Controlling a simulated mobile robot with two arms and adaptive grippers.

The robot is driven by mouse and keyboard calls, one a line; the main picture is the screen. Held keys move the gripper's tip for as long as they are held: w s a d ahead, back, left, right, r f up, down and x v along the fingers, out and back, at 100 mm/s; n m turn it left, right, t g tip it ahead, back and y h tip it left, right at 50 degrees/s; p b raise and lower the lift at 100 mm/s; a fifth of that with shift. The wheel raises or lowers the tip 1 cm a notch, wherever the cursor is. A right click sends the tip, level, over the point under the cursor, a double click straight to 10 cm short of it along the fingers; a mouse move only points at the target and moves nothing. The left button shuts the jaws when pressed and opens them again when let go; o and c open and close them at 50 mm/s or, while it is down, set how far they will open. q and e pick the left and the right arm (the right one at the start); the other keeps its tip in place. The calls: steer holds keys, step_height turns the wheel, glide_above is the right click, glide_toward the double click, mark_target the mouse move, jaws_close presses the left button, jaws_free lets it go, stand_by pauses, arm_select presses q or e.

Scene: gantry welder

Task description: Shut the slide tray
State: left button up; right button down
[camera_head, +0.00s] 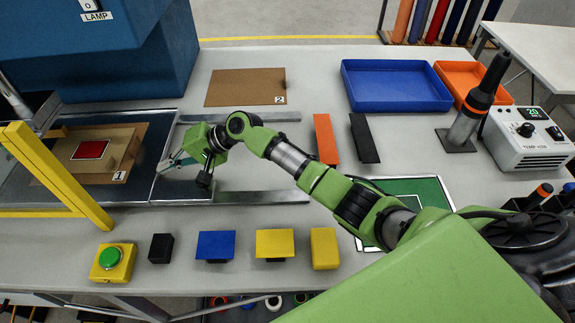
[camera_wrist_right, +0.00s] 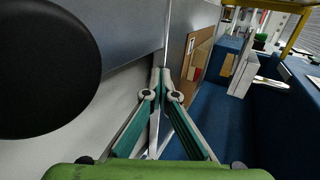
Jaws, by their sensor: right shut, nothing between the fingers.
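The slide tray (camera_head: 138,178) is a flat metal plate at the left of the bench in the head view, partly behind a yellow frame. A wooden fixture marked 1 (camera_head: 122,150) with a red square plate (camera_head: 90,150) lies on it. Two metal rails (camera_head: 262,197) run to the right of the tray. My right gripper (camera_head: 168,164) is at the tray's right edge, fingers pointing left, shut and empty. In the wrist view its fingertips (camera_wrist_right: 160,72) meet beside the metal edge; contact is unclear. My left gripper is not in view.
A blue machine (camera_head: 165,60) stands behind the tray, and the yellow frame (camera_head: 60,175) crosses it. A blue bin (camera_head: 396,106), orange bin and controller sit at the right.

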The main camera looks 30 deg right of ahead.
mark_target(112, 168)
steer(key=w+a+b, duration=0.1)
steer(key=a+b, duration=0.1)
steer(key=a, duration=0.2)
steer(key=w+a+b, duration=0.2)
steer(key=a, duration=0.1)
steer(key=w+a+b, duration=0.2)
steer(key=a, duration=0.2)
steer(key=shift+w+a+f, duration=0.15)
steer(key=shift+w+a, duration=0.1)
steer(key=shift+a, duration=0.1)
steer(key=shift+w+a+b, duration=0.3)
steer(key=shift+a+b, duration=0.25)
steer(key=shift+r, duration=0.2)
steer(key=shift+w+a, duration=0.1)
steer(key=shift+r, duration=0.1)
